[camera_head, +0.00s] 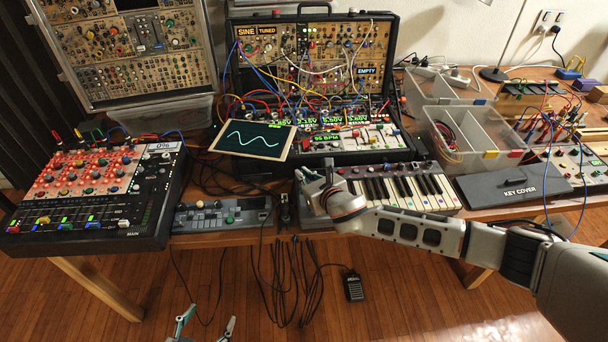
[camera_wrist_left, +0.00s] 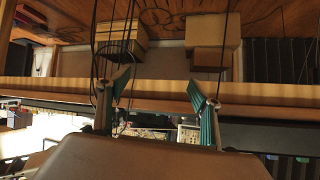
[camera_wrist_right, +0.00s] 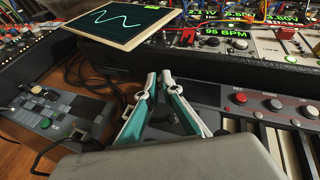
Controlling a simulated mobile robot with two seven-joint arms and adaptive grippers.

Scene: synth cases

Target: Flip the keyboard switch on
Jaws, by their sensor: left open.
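The keyboard (camera_head: 400,190) lies along the table's front edge, its left end partly covered by my right gripper (camera_head: 312,172). In the right wrist view, its dark panel (camera_wrist_right: 252,110) carries a red button (camera_wrist_right: 240,98) and pale round knobs (camera_wrist_right: 275,104). I cannot make out its switch; my fingers hide part of the left end. My right gripper (camera_wrist_right: 158,78) has its fingertips nearly together over that end, with nothing seen between them. Whether it touches the panel is unclear. My left gripper (camera_head: 207,325) is open and empty, low in front of the table; its spread fingers show in the left wrist view (camera_wrist_left: 160,85).
A tilted oscilloscope screen (camera_head: 253,139) stands behind the right gripper. A small grey device (camera_head: 222,215) and a mixer (camera_head: 95,195) lie to the left. A key cover (camera_head: 515,186) lies right of the keyboard. Cables (camera_head: 290,285) and a pedal (camera_head: 353,285) are below the table edge.

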